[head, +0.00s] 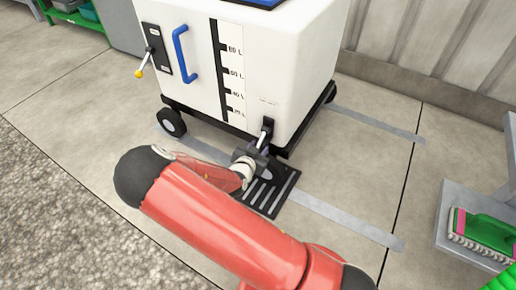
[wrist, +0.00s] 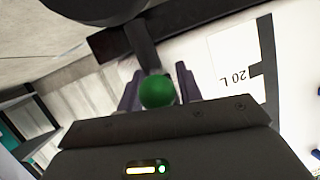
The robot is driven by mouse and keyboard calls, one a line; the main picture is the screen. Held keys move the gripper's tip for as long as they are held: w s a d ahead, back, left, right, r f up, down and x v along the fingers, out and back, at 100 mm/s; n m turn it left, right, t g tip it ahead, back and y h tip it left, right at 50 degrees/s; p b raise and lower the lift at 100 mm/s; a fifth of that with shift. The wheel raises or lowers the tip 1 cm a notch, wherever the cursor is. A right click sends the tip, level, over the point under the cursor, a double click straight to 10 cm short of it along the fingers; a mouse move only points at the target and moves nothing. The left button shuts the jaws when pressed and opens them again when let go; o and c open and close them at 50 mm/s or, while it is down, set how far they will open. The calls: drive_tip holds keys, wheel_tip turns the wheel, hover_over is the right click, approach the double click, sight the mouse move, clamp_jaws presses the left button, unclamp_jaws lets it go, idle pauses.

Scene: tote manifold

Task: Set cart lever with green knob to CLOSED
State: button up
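The green knob (wrist: 157,91) is a round ball on the end of a dark lever (wrist: 143,45) in the wrist view. My gripper (wrist: 158,88) has its two fingers apart, one on each side of the knob, with slight gaps seeming to show beside it. In the head view, the lever's black mount (head: 268,124) is low on the front right of the white cart (head: 285,60). My gripper (head: 262,158) is just below that mount there. The green knob is hidden in the head view.
Another lever with a yellow knob (head: 139,73) and a blue handle (head: 178,50) are on the cart's left part. A dark floor grate (head: 268,199) lies below my gripper. A green and pink brush (head: 484,232) rests on a grey platform (head: 450,236) at right.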

drive_tip(key=p+v, duration=0.1)
drive_tip(key=v, duration=0.6)
drive_tip(key=shift+s+a, duration=0.2)
drive_tip(key=shift+s, duration=0.1)
drive_tip(key=s+r+n+g+y+p, duration=0.1)
drive_tip(key=s+r+g+y+p, duration=0.25)
drive_tip(key=r, duration=0.85)
drive_tip(key=s+r+n+g+y+p, duration=0.25)
drive_tip(key=r+y, duration=0.25)
drive_tip(key=r, duration=0.7)
drive_tip(key=s+d+r+n+g+h+p, duration=0.1)
drive_tip(key=s+d+r+p, duration=0.4)
drive_tip(key=s+d+r, duration=0.8)
drive_tip(key=s+r+n+h, duration=0.1)
drive_tip(key=s+r+n, duration=0.1)
drive_tip(key=s+r, duration=0.1)
drive_tip(key=shift+s+r+n, duration=0.25)
drive_tip(key=shift+s+n, duration=0.1)
drive_tip(key=shift+s, duration=0.1)
